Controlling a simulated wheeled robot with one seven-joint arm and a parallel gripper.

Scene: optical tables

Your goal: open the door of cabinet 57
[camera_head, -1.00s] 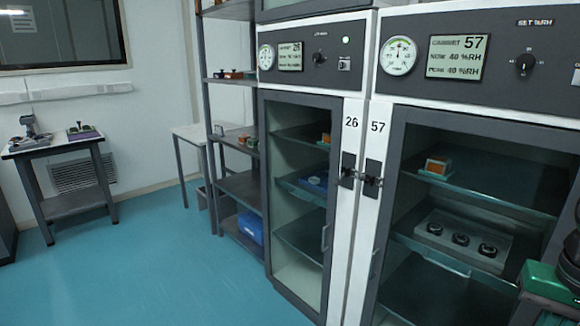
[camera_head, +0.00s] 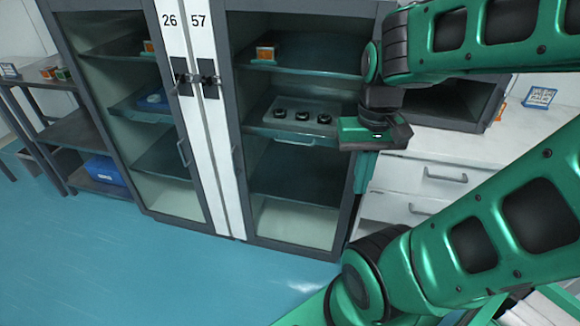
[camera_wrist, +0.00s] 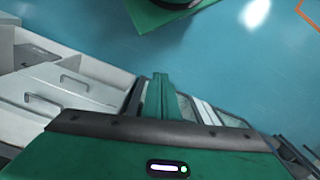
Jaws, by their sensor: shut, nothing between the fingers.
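Cabinet 57 (camera_head: 215,125) stands in the middle of the head view, its number on the white post. Its glass door (camera_head: 300,185) has a dark grey frame and looks closed. A thin vertical handle (camera_head: 236,162) is on the door's left side. A dark latch (camera_head: 209,87) sits on the post beside the door's left edge. My gripper (camera_head: 363,182) points down in front of the door's right edge, well right of the handle and apart from it. Its green fingers are together and empty; they also show in the wrist view (camera_wrist: 161,92).
Cabinet 26 (camera_head: 180,125) adjoins on the left, with its own latch (camera_head: 183,84) and handle (camera_head: 182,153). White drawers (camera_head: 440,175) stand right of cabinet 57. Black round items sit on a shelf inside it. The blue floor (camera_head: 130,260) in front is clear.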

